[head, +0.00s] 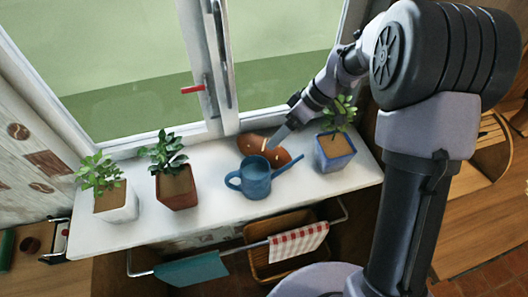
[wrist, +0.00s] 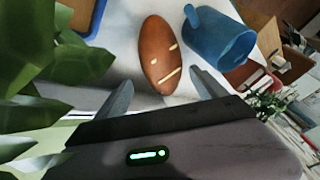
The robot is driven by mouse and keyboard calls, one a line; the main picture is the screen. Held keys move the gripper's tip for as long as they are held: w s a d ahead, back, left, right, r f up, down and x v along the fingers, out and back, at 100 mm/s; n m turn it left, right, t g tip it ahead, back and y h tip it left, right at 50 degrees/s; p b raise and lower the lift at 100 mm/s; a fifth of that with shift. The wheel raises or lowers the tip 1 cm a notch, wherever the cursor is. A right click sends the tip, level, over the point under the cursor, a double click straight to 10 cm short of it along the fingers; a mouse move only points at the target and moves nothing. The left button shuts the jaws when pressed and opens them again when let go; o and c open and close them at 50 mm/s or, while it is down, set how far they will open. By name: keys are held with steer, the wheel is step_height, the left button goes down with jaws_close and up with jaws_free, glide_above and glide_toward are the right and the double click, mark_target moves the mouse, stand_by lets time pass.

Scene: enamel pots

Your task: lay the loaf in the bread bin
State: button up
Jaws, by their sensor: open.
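The loaf (head: 250,145), brown with pale score marks, lies on the white windowsill behind the blue watering can (head: 256,178). My gripper (head: 274,143) is open at the loaf, and its near finger hides part of the loaf in the head view. In the wrist view the loaf (wrist: 157,48) lies just beyond and between the spread fingertips of my gripper (wrist: 160,78); nothing is held.
A blue pot with a plant (head: 336,152) stands close to the right of my gripper. A red-brown pot (head: 177,188) and a white pot (head: 117,205) stand at the left. A rail with towels (head: 298,243) runs along the sill's front. The window (head: 215,90) is behind.

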mark_target(264, 151)
steer(key=b+x, duration=0.2)
steer(key=x, duration=0.5)
steer(key=shift+s+a, duration=0.15)
steer(key=shift+a, duration=0.15)
steer(key=shift+r, duration=0.1)
steer(key=c, duration=1.8)
